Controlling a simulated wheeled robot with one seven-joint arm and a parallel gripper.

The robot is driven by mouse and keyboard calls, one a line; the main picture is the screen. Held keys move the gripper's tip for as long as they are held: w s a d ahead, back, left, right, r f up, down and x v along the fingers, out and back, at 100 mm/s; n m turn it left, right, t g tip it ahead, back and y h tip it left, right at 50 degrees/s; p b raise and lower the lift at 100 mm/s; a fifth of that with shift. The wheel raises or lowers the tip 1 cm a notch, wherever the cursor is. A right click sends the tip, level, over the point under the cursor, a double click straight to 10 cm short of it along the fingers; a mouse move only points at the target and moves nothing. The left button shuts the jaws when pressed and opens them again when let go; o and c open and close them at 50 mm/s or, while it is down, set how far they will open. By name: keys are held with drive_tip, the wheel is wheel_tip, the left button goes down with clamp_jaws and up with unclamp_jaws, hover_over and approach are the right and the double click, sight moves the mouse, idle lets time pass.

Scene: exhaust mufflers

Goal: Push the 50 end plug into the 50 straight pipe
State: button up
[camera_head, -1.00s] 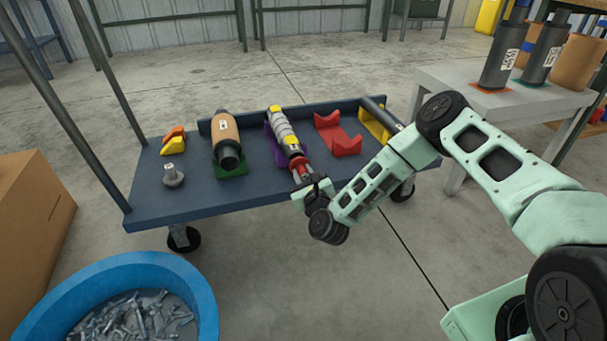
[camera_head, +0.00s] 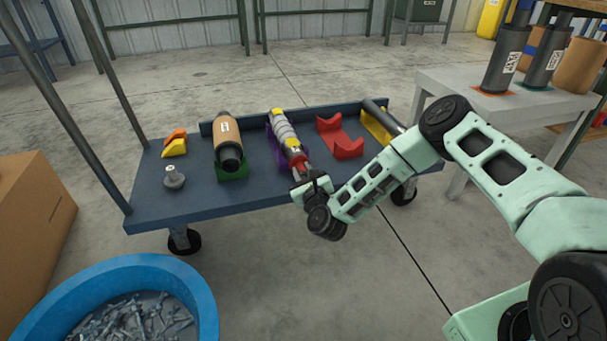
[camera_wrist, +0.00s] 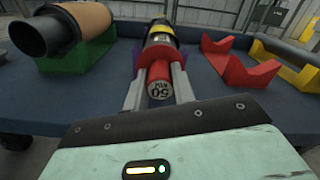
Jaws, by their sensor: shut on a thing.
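The 50 end plug (camera_wrist: 159,80) is red, with a pale end face marked 50 in the wrist view. My gripper (camera_wrist: 159,93) is shut on it, one finger on each side. The plug also shows as red at my fingertips in the head view (camera_head: 299,164). The 50 straight pipe (camera_head: 286,131) appears to be the silver ribbed pipe with yellow bands, lying in a purple cradle (camera_wrist: 137,58). The plug is in line with the pipe's near end and meets it, seemingly partly inside. The exact depth is hidden.
A brown-wrapped muffler (camera_head: 227,139) lies in a green cradle (camera_head: 232,172) left of the pipe. An empty red cradle (camera_head: 340,138) is at right. A grey plug-like part (camera_head: 174,178) stands on the blue cart (camera_head: 150,212). A blue tub (camera_head: 205,300) is in front.

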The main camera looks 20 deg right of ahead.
drive_tip(key=shift+w, duration=0.35)
drive_tip(key=o, duration=1.1)
drive_tip(key=shift+c, duration=0.2)
drive_tip(key=s+p, duration=0.7)
drive_tip(key=s, duration=1)
drive_tip(key=shift+s, duration=0.2)
